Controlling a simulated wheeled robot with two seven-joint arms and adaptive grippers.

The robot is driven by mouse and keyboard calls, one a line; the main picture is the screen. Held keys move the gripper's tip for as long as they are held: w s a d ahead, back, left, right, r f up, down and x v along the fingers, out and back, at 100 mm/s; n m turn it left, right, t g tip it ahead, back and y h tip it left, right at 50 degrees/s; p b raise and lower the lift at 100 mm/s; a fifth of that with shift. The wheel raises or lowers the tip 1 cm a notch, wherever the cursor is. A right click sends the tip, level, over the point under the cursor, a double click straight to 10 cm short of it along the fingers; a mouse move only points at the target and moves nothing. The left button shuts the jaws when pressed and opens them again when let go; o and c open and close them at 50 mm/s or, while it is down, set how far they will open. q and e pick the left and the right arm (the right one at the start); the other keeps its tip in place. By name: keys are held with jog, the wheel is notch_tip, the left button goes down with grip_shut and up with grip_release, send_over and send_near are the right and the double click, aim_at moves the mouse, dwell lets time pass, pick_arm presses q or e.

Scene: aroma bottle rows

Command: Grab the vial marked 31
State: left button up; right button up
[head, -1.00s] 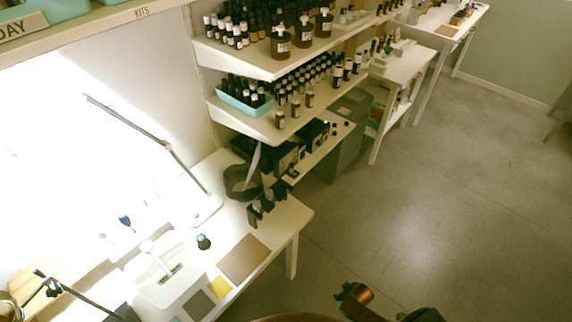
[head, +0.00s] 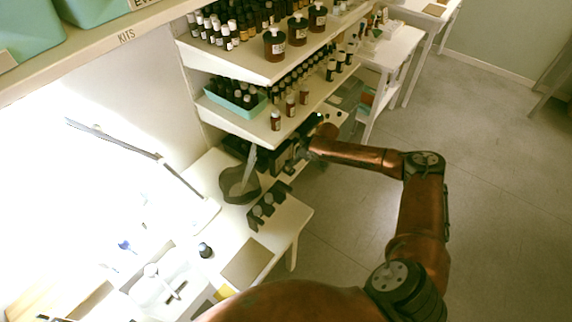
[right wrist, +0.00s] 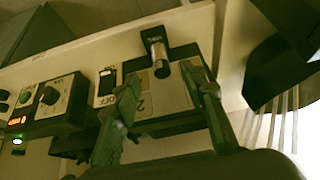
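I cannot read the number 31 on any vial. Small bottles with pale labels and caps stand in rows on the shelves, among them an amber bottle (head: 275,120) at the front of the middle shelf. My right gripper (right wrist: 163,76) is open at the low shelf under it. In the right wrist view a small dark cylinder with a shiny side (right wrist: 157,52) stands just beyond and between the fingertips, with nothing gripped. Its label is not readable. In the head view the right gripper is mostly hidden behind its own arm and dark items. My left gripper is not in view.
A black device with a knob (right wrist: 52,96) and lit display is left of the fingers in the right wrist view. The middle shelf (head: 245,126) hangs above the low shelf. Open floor lies right.

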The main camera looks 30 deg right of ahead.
jog(key=b+x, duration=0.1)
jog(key=x, duration=0.5)
jog(key=shift+w+f, duration=0.1)
jog(key=shift+f, duration=0.3)
grip_shut()
